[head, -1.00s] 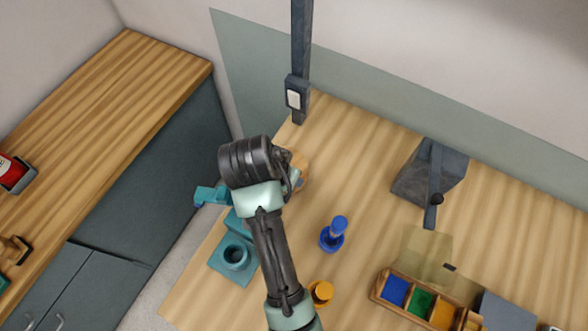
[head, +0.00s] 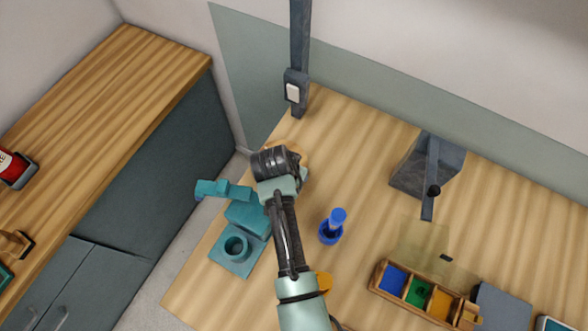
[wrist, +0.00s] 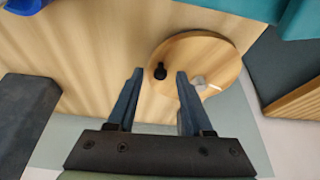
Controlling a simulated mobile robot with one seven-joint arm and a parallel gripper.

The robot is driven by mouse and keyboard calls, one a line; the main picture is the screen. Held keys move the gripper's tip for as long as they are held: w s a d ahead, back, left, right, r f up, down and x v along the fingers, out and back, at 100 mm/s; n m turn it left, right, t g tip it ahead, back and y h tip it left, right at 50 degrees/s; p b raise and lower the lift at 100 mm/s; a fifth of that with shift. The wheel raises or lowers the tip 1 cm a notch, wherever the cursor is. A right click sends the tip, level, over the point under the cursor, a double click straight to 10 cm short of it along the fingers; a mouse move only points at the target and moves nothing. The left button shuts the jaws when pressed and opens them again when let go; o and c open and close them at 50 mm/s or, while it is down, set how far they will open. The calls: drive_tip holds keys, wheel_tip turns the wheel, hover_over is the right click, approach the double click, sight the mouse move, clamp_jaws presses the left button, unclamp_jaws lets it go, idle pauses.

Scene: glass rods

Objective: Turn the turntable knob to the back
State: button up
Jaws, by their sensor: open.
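The turntable (wrist: 215,58) is a round wooden disc on the table, with a black knob (wrist: 159,72) at its left rim in the wrist view. A grey spot with a white line lies on the disc, partly behind the right finger. My gripper (wrist: 159,73) is open, its two dark blue fingers spread with the knob showing between their tips. I cannot tell whether the tips reach down to the knob's height. In the head view my arm covers most of the turntable (head: 300,153), and the knob and fingers are hidden.
A teal stand (head: 238,262) is left of my arm. A blue holder (head: 331,231) stands to its right, with a tray of coloured compartments (head: 398,310) farther right. A dark post (head: 300,60) rises behind. A grey block (head: 405,175) stands at the back right.

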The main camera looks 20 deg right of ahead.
drive_tip(key=shift+c, duration=0.3)
clamp_jaws()
idle(1.1)
